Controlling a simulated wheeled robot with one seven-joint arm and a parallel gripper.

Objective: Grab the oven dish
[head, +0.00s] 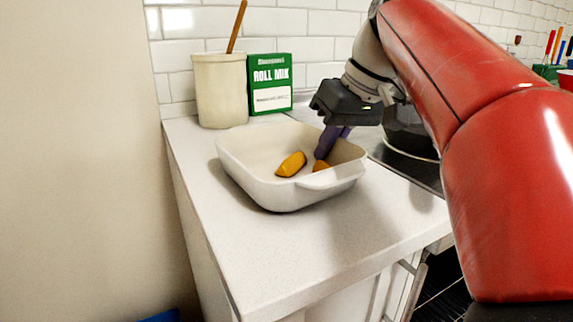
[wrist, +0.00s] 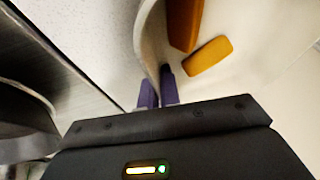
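The oven dish (head: 262,185) is a white, square, deep dish with a side handle. It sits on the counter in the head view, with orange-yellow pieces (head: 291,164) inside. My gripper (head: 333,141) reaches down at the dish's right rear wall. In the head view one purple finger is inside the dish and the other is partly hidden behind the wall. In the wrist view the purple fingers (wrist: 158,92) are close together, one on each side of the dish's thin wall (wrist: 151,40), so they look shut on it. The orange pieces (wrist: 208,56) lie inside, to the right.
A cream crock (head: 219,90) with a wooden handle and a green roll mix box (head: 270,84) stand behind the dish near the tiled wall. A dark pot (head: 408,130) is on the hob to the right. The counter in front of the dish (head: 290,255) is clear.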

